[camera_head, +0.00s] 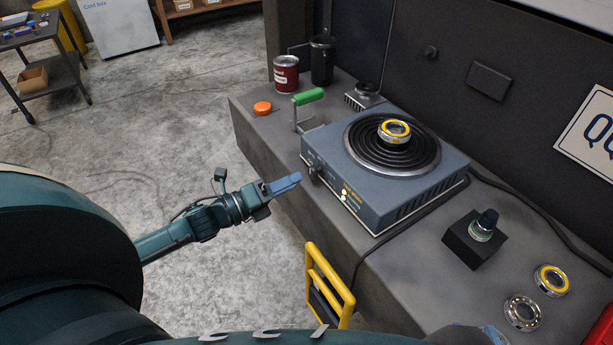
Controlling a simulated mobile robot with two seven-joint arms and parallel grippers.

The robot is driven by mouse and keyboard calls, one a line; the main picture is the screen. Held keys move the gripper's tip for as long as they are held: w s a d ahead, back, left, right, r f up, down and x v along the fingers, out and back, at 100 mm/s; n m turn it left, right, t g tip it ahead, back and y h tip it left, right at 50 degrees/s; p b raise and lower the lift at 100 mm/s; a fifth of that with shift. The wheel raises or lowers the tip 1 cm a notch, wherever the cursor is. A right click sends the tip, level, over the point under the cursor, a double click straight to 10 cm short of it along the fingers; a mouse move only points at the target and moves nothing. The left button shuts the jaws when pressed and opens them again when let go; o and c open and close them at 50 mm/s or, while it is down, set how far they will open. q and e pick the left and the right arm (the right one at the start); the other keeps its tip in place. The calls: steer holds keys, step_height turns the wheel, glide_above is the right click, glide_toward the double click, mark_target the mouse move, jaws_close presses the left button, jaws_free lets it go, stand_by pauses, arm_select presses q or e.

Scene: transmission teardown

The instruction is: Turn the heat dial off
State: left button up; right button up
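The heat dial (316,173) is a small knob on the front face of the blue-grey hot plate (366,206), near its left end. Lit marks show on the same face, to the right of the dial. A bearing ring with a yellow band (394,131) sits on the black coil. My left gripper (298,178) points at the hot plate's front from the left, its tips a little short of the dial. The fingers look close together, but I cannot tell whether they are shut. Only a bit of my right arm may show at the bottom edge; its gripper is not visible.
A green-handled tool (308,97), a red can (286,74) and an orange cap (262,108) stand left of the hot plate. A small bottle in a black block (475,240) and two rings (551,280) lie right. A yellow frame (329,285) stands before the bench.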

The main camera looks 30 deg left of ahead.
mark_target(310, 173)
arm_select(q)
steer(key=shift+x, duration=2.6)
steer(key=shift+c, duration=0.4)
steer(key=c, duration=0.6)
